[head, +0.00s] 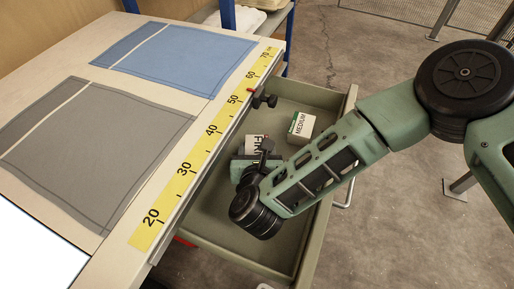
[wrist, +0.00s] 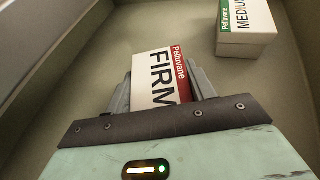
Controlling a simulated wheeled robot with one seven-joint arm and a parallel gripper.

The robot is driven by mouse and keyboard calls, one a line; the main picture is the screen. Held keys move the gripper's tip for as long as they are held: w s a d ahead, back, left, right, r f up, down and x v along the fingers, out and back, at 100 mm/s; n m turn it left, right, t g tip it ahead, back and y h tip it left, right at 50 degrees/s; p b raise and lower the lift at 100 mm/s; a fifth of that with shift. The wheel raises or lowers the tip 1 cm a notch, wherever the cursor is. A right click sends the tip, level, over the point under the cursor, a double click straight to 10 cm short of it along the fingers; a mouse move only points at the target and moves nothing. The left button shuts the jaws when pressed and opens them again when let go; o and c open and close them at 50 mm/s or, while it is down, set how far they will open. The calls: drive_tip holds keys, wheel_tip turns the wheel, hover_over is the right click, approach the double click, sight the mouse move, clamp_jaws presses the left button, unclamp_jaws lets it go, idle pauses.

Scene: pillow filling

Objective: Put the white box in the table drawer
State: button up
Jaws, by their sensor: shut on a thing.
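A white box with a red stripe and the word FIRM (wrist: 157,77) is between the fingers of my gripper (wrist: 162,92), which is shut on it. In the head view the box (head: 255,143) shows only in part behind my wrist. My gripper (head: 251,153) is inside the open table drawer (head: 222,207), reaching down from the right. The box is low in the drawer; I cannot tell whether it touches the bottom. A second white box, with a green stripe and the word MEDIUM (head: 301,126), sits farther back in the drawer. It also shows in the wrist view (wrist: 246,42).
The table top (head: 135,113) left of the drawer has a yellow ruler strip (head: 196,157) along its edge. A grey cloth (head: 95,145) and a blue cloth (head: 185,58) lie flat on it. A black clamp-like part (head: 264,100) sticks out over the drawer.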

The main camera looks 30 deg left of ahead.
drive_tip(key=o, duration=1)
drive_tip(key=v, duration=1.2)
